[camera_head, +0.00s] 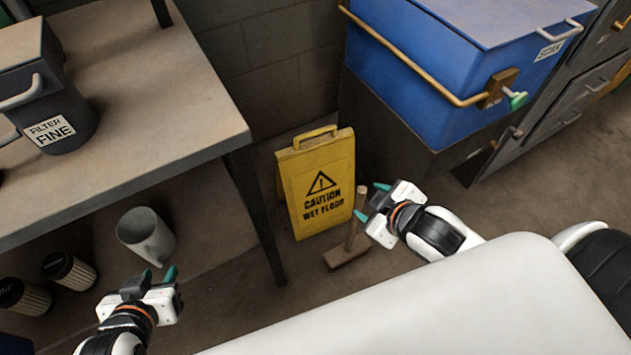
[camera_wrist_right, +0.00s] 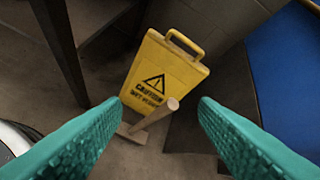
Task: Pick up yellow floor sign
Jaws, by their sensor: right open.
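My right gripper (camera_head: 371,201) is open and empty, to the right of the sign and nearer to me. In the right wrist view the sign (camera_wrist_right: 160,75) shows ahead, beyond the spread teal fingers (camera_wrist_right: 160,118), and it is apart from them.
A wooden-handled brush (camera_head: 347,256) stands on the floor before the sign; its handle also shows in the right wrist view (camera_wrist_right: 155,116). A table (camera_head: 180,120) stands left, a blue box (camera_head: 430,75) on a dark cabinet right.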

